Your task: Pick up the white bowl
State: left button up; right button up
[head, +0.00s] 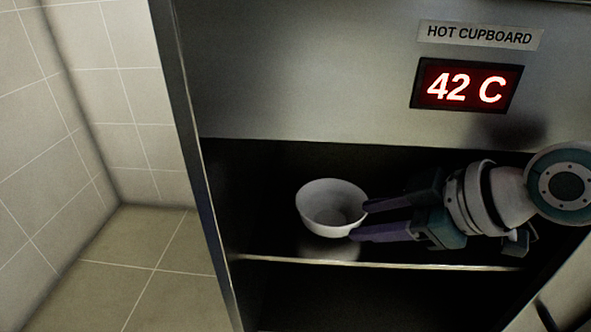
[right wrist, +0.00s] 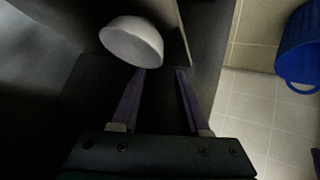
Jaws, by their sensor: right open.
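The white bowl (head: 328,203) stands upright on the dark shelf inside the hot cupboard, near its left part. My right gripper (head: 358,221) comes in from the right, low over the shelf, with its two purple fingers apart and pointing at the bowl. The fingertips are at the bowl's right side; I cannot tell whether they touch it. In the right wrist view the bowl (right wrist: 133,41) lies beyond the left fingertip, and the space between the fingers (right wrist: 162,72) is empty. My left gripper is in neither view.
The cupboard shelf's front edge (head: 370,263) runs below the bowl and gripper. The upper panel (head: 300,70), with a red 42 C display (head: 464,86), overhangs the opening. The left side wall (head: 195,150) bounds it. A blue container (right wrist: 298,45) is outside, over the tiled floor.

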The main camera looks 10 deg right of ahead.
aim_at(328, 226)
jog(key=b+x, duration=0.4)
jog(key=x, duration=0.2)
jog(key=shift+f, duration=0.1)
jog(key=shift+w+a+f+b, duration=0.2)
jog(key=shift+w+f+b, duration=0.1)
jog(key=shift+w+b, duration=0.15)
jog(key=b+x, duration=0.4)
jog(key=shift+a+f, duration=0.15)
jog(key=shift+f, duration=0.1)
jog(key=shift+w+a, duration=0.1)
jog(key=shift+w, duration=0.05)
grip_shut()
dwell(0.5)
